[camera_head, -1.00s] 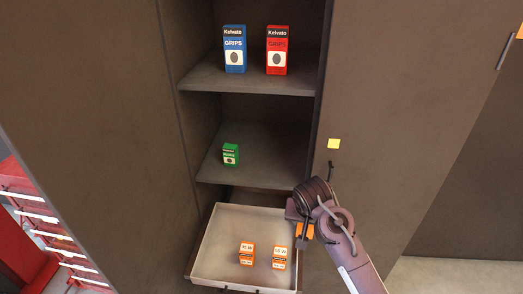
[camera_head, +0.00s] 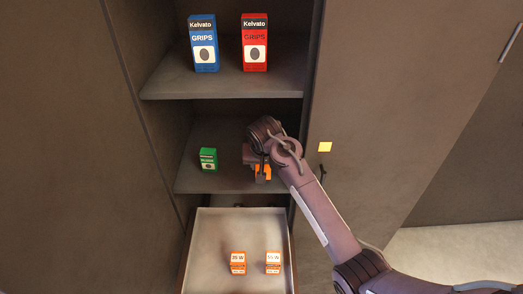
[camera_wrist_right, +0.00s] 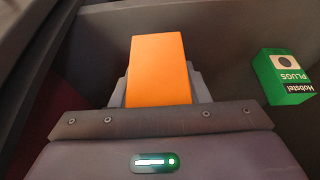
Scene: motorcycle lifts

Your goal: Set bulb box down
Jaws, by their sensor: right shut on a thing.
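My right gripper (camera_head: 262,176) is shut on an orange bulb box (camera_head: 264,170) at the middle shelf (camera_head: 225,180) of the cabinet, to the right of a green plugs box (camera_head: 208,159). In the right wrist view the orange box (camera_wrist_right: 160,70) sits between the two grey fingers, and the green box (camera_wrist_right: 287,77) stands apart at the right. My gripper hides part of the box, and I cannot tell whether it touches the shelf. My left gripper is not in view.
Below is an open drawer (camera_head: 238,222) with two orange-and-white boxes (camera_head: 238,262) (camera_head: 273,262). A blue grips box (camera_head: 204,43) and a red grips box (camera_head: 255,43) stand on the upper shelf. A yellow note (camera_head: 325,147) is on the right door.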

